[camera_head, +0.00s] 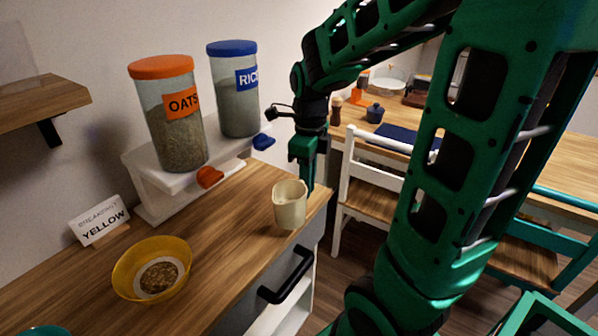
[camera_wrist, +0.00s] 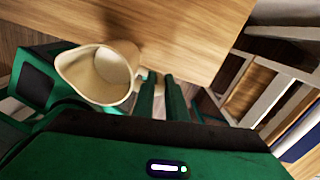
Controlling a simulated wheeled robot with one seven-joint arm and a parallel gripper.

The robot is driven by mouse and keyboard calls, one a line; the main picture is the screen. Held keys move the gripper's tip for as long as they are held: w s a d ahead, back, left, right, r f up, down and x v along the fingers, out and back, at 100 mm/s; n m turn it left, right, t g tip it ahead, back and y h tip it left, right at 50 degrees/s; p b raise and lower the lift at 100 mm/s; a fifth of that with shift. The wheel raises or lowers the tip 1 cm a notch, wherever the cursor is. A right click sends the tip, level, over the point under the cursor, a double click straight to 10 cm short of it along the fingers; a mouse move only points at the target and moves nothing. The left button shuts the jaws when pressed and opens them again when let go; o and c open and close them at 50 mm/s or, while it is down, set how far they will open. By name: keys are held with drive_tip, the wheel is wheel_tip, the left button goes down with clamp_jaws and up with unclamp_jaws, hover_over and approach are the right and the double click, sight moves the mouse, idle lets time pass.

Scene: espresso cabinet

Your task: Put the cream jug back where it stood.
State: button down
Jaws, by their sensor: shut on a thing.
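The cream jug (camera_head: 289,207) is upright at the right end of the wooden counter, close to its front edge. I cannot tell whether its base touches the wood. My gripper (camera_head: 307,184) points down at the jug's right side and is shut on it, apparently at the handle, which is mostly hidden by the fingers. In the wrist view the jug (camera_wrist: 84,80) shows its open mouth and spout to the left of my gripper's fingers (camera_wrist: 161,84), with the counter beyond.
A yellow bowl (camera_head: 123,276) of grain and a "YELLOW" card (camera_head: 101,222) stand left on the counter (camera_head: 222,230). Oats (camera_head: 180,125) and rice (camera_head: 238,105) dispensers sit on a white stand (camera_head: 150,196) behind. A black drawer handle (camera_head: 287,277) juts out below. Counter between bowl and jug is clear.

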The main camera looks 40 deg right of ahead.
drive_tip(key=w+d, duration=0.2)
drive_tip(key=w, duration=0.1)
drive_tip(key=w+d, duration=0.2)
drive_tip(key=w, duration=0.2)
drive_tip(key=w+d, duration=0.2)
drive_tip(key=w, duration=0.1)
drive_tip(key=shift+w+d, duration=0.3)
drive_tip(key=shift+s+f, duration=0.1)
drive_tip(key=shift+f, duration=1.65)
drive_tip(key=c, duration=1.8)
unclamp_jaws()
drive_tip(key=shift+f, duration=0.1)
drive_tip(key=shift+o, duration=0.2)
